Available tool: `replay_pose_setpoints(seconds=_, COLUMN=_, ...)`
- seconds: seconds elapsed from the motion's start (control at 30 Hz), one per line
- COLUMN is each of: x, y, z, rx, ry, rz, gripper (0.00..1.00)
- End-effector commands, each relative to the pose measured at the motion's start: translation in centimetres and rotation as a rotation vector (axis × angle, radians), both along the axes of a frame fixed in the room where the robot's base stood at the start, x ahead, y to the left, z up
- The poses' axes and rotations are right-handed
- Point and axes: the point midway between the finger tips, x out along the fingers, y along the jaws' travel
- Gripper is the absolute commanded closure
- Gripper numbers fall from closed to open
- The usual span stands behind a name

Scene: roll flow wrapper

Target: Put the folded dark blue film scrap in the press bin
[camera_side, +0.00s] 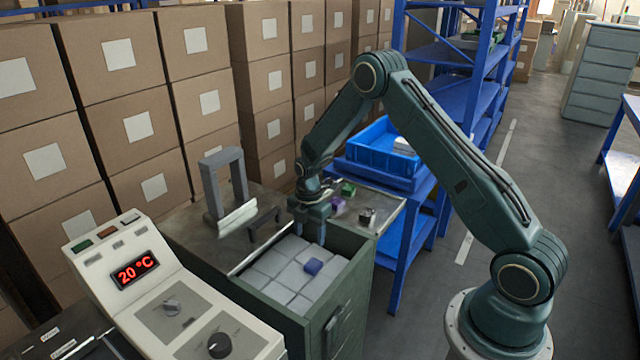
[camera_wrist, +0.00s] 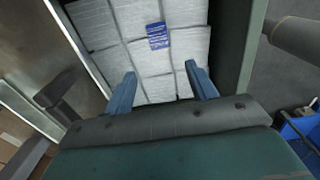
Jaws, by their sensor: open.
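A small dark blue folded piece with pale lines, which looks like the film scrap (camera_wrist: 158,36), lies on white blocks in the wrist view. In the side view the scrap (camera_side: 313,267) looks blue-purple and lies inside the open drawer (camera_side: 345,285). My gripper (camera_side: 312,238) is above the drawer's far end, pointing down. In the wrist view my gripper (camera_wrist: 163,88) has its two blue fingers wide apart with nothing between them; the scrap is beyond the fingertips. A blue bin (camera_side: 376,172) stands on a blue shelf behind; I cannot tell if it is the press bin.
Several white blocks (camera_side: 285,275) fill the drawer. A purple piece (camera_side: 338,206), a green piece (camera_side: 348,188) and a dark round part (camera_side: 367,216) sit on the metal top beside my gripper. A grey upright frame (camera_side: 240,180) and a control panel (camera_side: 170,300) stand left.

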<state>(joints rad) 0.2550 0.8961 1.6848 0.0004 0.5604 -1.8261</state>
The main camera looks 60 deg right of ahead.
Motion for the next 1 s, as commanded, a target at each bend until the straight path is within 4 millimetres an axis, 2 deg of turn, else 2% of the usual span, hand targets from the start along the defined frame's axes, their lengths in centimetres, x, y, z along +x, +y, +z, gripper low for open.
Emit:
replay_pose_setpoints(seconds=0.27, x=0.0, y=0.0, z=0.1, rx=0.0, ry=-0.001, rz=-0.003, gripper=0.43)
replay_pose_setpoints(seconds=0.47, x=0.0, y=0.4, z=2.2, rx=-0.004, ry=-0.018, rz=-0.046, gripper=0.43)
replay_pose_setpoints(seconds=0.57, x=-0.1, y=0.9, z=4.3, rx=-0.007, ry=-0.034, rz=-0.094, gripper=0.43)
replay_pose_setpoints(seconds=0.77, x=-1.1, y=2.3, z=10.0, rx=-0.008, ry=-0.081, rz=-0.237, gripper=0.43)
replay_pose_setpoints(seconds=1.0, x=-3.5, y=4.3, z=16.8, rx=0.005, ry=-0.143, rz=-0.429, gripper=0.43)
